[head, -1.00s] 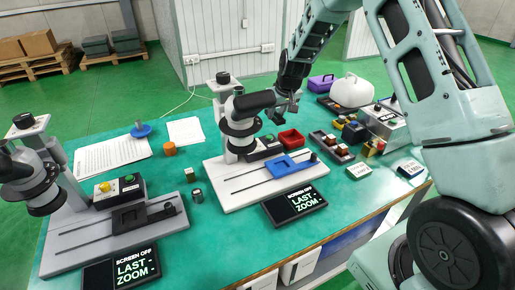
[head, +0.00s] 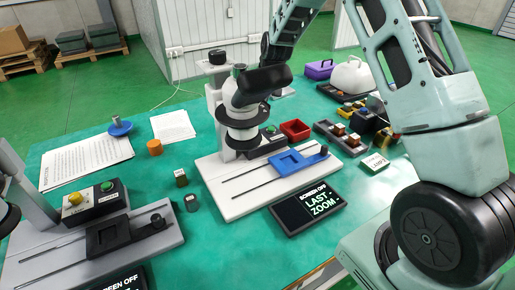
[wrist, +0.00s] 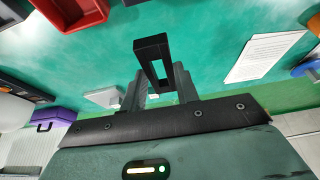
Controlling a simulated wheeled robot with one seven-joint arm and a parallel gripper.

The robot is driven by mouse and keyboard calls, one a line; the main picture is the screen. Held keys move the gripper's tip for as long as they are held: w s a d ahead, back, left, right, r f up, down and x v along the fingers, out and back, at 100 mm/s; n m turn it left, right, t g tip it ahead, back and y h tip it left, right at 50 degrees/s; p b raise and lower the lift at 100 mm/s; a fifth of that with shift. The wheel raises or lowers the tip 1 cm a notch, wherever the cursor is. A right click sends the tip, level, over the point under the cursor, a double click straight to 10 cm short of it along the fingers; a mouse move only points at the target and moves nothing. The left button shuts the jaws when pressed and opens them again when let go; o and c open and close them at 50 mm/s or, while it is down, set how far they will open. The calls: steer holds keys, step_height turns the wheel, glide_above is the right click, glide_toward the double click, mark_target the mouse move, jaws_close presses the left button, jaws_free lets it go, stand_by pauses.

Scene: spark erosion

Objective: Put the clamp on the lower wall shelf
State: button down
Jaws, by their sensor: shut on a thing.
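My gripper (wrist: 159,88) is shut on a black, frame-shaped piece, which looks like the clamp (wrist: 152,46), in the wrist view. The clamp sticks out past the two fingers, above the green table top. In the head view the gripper and clamp are mostly hidden behind the black head of the white-based machine (head: 241,123). I cannot make out a wall shelf in either view.
The green table (head: 240,248) carries two machines, a small screen (head: 307,205), a red tray (head: 295,130), papers (head: 86,162) and an orange cylinder (head: 154,147). A purple box (head: 319,69) and white container (head: 352,76) stand at the back. Pallets (head: 92,53) lie on the floor behind.

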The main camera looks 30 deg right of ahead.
step_height(320, 180, down, 3)
steer(key=b, duration=0.2)
steer(key=p, duration=0.2)
glide_toward(260, 126)
steer(key=a+f, duration=0.1)
steer(key=f, duration=0.2)
steer(key=a+f, duration=0.1)
steer(key=f, duration=0.1)
steer(key=shift+s+a+f, duration=0.25)
steer(key=shift+s+a, duration=0.05)
steer(key=shift+s, duration=0.05)
steer(key=shift+f+b, duration=0.2)
steer(key=shift+b, duration=0.15)
steer(key=c, duration=1.1)
jaws_free()
steer(key=shift+o, duration=0.2)
steer(key=shift+r, duration=0.1)
